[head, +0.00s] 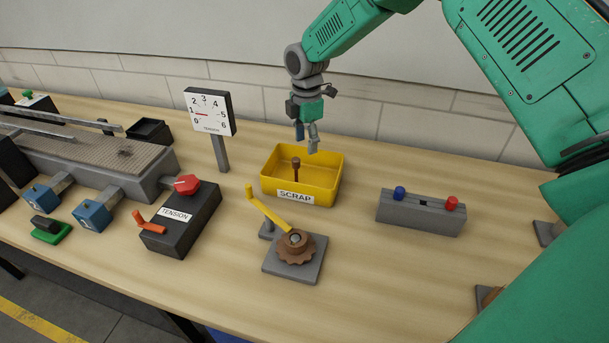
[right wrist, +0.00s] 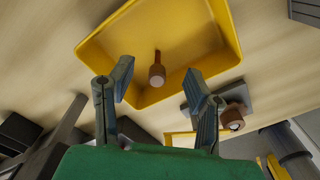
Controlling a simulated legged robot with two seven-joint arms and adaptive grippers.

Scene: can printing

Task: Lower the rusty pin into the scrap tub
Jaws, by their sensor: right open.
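The rusty pin (head: 295,168) is brown with a wider round head and stands in the yellow scrap tub (head: 293,198). In the right wrist view the pin (right wrist: 157,72) shows head-on inside the tub (right wrist: 232,28), between and beyond my fingers. My right gripper (head: 306,140) hangs above the tub, pointing down, with its fingers apart. In the right wrist view the right gripper (right wrist: 157,82) is open and empty, clear of the pin. My left gripper is not in view.
In front of the tub is a grey plate with a brown ratchet wheel (head: 296,246) and yellow lever (head: 265,208). A grey block with blue and red pegs (head: 420,212) stands right. The tension box (head: 180,220) and dial (head: 211,112) stand left. Bare table lies between.

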